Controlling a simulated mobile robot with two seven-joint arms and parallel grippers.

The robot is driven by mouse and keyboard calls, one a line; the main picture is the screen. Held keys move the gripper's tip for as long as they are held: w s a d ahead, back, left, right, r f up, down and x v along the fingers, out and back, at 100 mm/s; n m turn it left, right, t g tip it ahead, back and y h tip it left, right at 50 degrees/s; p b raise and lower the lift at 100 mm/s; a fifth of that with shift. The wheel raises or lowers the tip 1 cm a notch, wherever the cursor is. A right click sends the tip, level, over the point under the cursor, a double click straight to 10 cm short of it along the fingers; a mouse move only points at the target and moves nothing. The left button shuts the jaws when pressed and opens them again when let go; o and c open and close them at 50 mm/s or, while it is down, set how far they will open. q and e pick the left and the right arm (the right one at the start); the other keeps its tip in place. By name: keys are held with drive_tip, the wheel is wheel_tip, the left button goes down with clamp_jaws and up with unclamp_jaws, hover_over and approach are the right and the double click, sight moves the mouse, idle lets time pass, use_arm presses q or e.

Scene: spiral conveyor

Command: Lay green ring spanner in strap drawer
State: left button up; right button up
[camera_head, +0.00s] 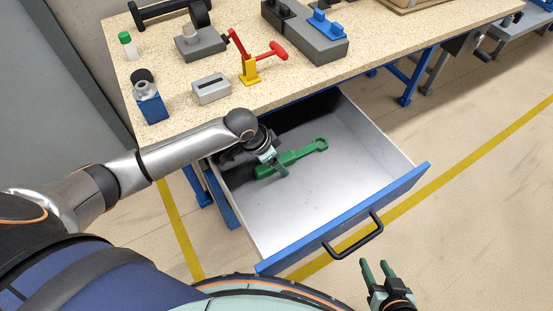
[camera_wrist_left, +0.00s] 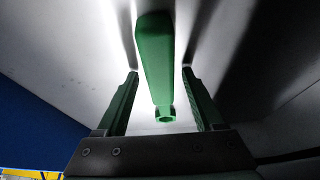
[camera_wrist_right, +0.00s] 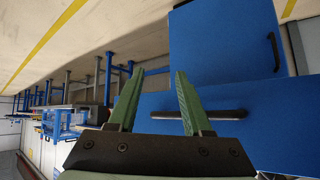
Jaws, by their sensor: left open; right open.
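The green ring spanner (camera_head: 303,154) lies in the open drawer (camera_head: 300,211), near its back left part, with its ring end pointing right. My left gripper (camera_head: 275,166) is inside the drawer at the spanner's handle end and partly hides it. In the left wrist view the spanner (camera_wrist_left: 155,58) shows between the two spread fingers, with gaps on both sides, so the left gripper is open. My right gripper (camera_head: 378,272) is open and empty, outside the drawer in front of its blue front panel. In the right wrist view its fingers (camera_wrist_right: 157,103) stand apart with nothing between them.
The drawer has a blue front (camera_head: 345,222) with a black handle (camera_head: 358,240). The drawer's right and front floor is clear.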

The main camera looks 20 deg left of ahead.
use_arm(q)
drive_tip(key=shift+s+a+r+p, duration=0.1)
drive_tip(key=shift+a+r+p, duration=0.05)
drive_tip(key=shift+r+p, duration=0.55)
drive_tip(key=p+v, duration=0.5)
drive_tip(key=p, duration=0.1)
drive_tip(key=p+v, duration=0.5)
drive_tip(key=p, duration=0.2)
drive_tip(key=shift+s+a+r, duration=0.1)
drive_tip(key=shift+s+r, duration=0.1)
drive_tip(key=shift+r, duration=0.15)
use_arm(e)
drive_tip(key=s+d+r, duration=0.1)
drive_tip(key=d+r, duration=0.2)
drive_tip(key=r, duration=0.8)
drive_tip(key=shift+s+m+h, duration=0.25)
drive_tip(key=shift+m+h, duration=0.15)
